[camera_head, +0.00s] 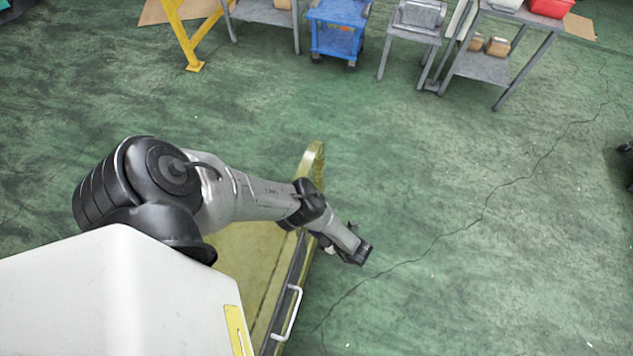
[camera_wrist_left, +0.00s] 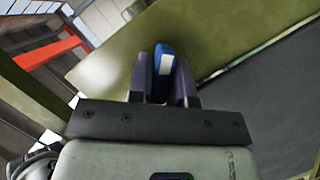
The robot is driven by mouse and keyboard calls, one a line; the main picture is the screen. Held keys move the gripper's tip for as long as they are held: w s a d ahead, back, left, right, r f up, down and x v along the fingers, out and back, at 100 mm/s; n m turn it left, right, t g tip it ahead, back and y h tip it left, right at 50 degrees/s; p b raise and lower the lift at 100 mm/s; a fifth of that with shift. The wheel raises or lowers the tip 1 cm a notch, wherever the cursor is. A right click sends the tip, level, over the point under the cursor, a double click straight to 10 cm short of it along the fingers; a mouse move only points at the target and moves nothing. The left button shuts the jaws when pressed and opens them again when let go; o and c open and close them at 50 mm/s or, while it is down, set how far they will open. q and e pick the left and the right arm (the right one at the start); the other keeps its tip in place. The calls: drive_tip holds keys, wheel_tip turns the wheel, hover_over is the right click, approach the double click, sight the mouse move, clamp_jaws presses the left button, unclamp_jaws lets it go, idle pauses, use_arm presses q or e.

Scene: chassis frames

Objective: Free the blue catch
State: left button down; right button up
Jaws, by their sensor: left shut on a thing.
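The blue catch (camera_wrist_left: 163,56) has a white patch and shows in the left wrist view against an olive-green panel (camera_wrist_left: 120,62). My left gripper (camera_wrist_left: 163,82) has its two dark fingers on either side of the catch and is shut on it. In the head view my left arm reaches over an olive-yellow chassis frame (camera_head: 238,255) to its right side. The catch is not visible there, and the fingers are mostly hidden by the wrist. I cannot tell whether the catch is fastened. My right gripper is not in view.
The frame has a raised rounded end (camera_head: 314,158) and a white handle (camera_head: 288,314) on its right side. A blue cart (camera_head: 337,42), grey tables (camera_head: 483,67) and a yellow stand (camera_head: 185,38) are at the back.

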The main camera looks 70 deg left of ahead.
use_arm(q)
drive_tip(key=n+y+b, duration=0.1)
drive_tip(key=n, duration=0.1)
drive_tip(key=shift+f+n+y, duration=0.15)
drive_tip(key=shift+n+y, duration=0.15)
drive_tip(key=shift+n, duration=0.1)
drive_tip(key=n+y, duration=0.1)
drive_tip(key=n, duration=0.1)
drive_tip(key=shift+n+b, duration=0.3)
drive_tip(key=shift+b, duration=0.05)
drive_tip(key=shift+n+y, duration=0.3)
drive_tip(key=shift+n, duration=0.6)
drive_tip(key=c, duration=1.1)
unclamp_jaws()
drive_tip(key=shift+d, duration=0.1)
